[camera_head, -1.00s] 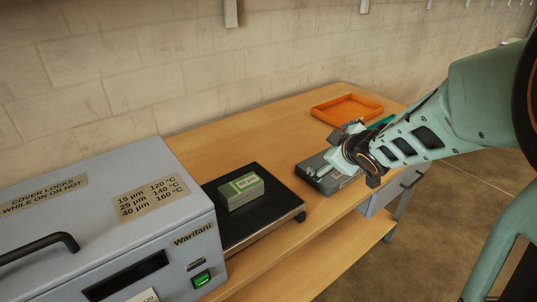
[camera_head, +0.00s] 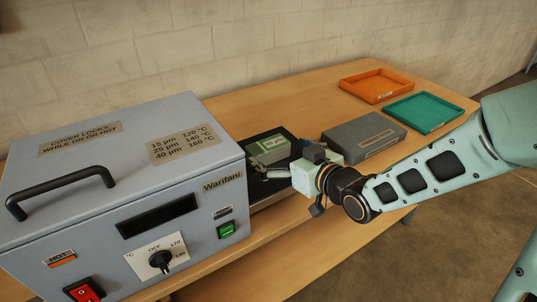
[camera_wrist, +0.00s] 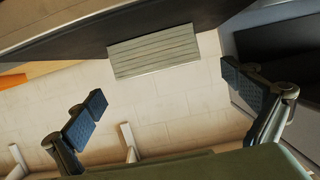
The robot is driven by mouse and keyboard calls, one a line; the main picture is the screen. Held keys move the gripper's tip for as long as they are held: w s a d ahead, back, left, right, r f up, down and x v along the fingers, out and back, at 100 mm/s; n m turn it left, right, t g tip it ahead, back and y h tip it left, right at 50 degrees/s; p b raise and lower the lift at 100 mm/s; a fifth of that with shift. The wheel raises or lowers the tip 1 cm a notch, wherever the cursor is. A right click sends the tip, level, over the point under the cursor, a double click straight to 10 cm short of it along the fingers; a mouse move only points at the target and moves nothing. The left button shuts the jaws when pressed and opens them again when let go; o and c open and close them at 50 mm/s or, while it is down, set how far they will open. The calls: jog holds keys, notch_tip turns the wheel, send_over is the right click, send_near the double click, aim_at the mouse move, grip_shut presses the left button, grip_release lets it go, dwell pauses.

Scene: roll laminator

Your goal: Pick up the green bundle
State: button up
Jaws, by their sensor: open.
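The green bundle (camera_head: 268,150), a small block with a pale label, lies on the black tray (camera_head: 262,190) beside the laminator. In the wrist view the bundle (camera_wrist: 154,52) shows its layered side against the dark tray, with the picture upside down. My gripper (camera_head: 272,172) is at the near side of the bundle, low over the tray, and hides part of both in the head view. Its fingers (camera_wrist: 165,104) are wide apart and empty in the wrist view. The bundle appears ahead of the gap between them, and I see no contact.
The grey laminator (camera_head: 120,170) with its black handle stands close on the left. A grey box (camera_head: 364,138), an orange tray (camera_head: 376,84) and a teal tray (camera_head: 423,112) are to the right on the wooden table (camera_head: 260,103). A wall runs behind.

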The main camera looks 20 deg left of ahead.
aim_at(272, 148)
jog(key=shift+b+x, duration=0.4)
jog(key=shift+x, duration=2.55)
jog(key=shift+w+d, duration=0.1)
jog(key=shift+d, duration=0.05)
